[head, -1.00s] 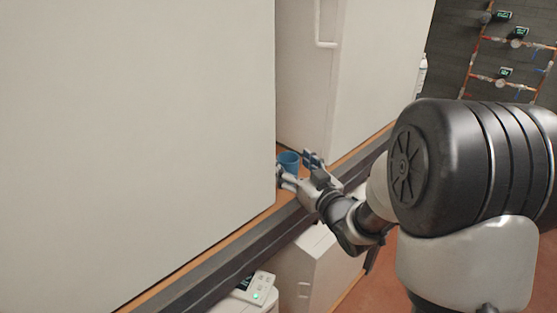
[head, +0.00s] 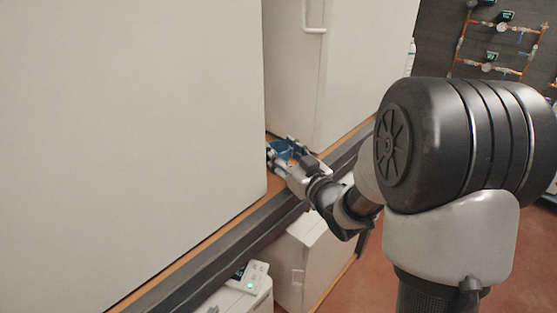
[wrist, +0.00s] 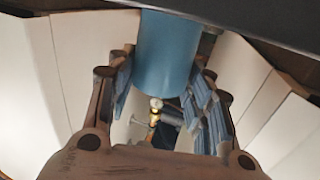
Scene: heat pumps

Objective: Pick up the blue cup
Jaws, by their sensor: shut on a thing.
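The blue cup (head: 280,149) stands on the wooden shelf in the narrow gap between two large white cabinets in the head view. In the wrist view the blue cup (wrist: 166,55) fills the top middle, between the two fingers. My gripper (head: 283,157) reaches into the gap with a finger on each side of the cup. In the wrist view my gripper (wrist: 163,90) has its blue-padded fingers shut on the cup. The cup's lower part is hidden by the fingers in the head view, so I cannot tell if it touches the shelf.
A large white cabinet (head: 130,130) stands close on the left and another white cabinet (head: 345,70) behind on the right. The shelf edge (head: 215,245) runs diagonally below. A white unit with a display (head: 248,280) is underneath. Pipes with gauges (head: 490,55) are on the far wall.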

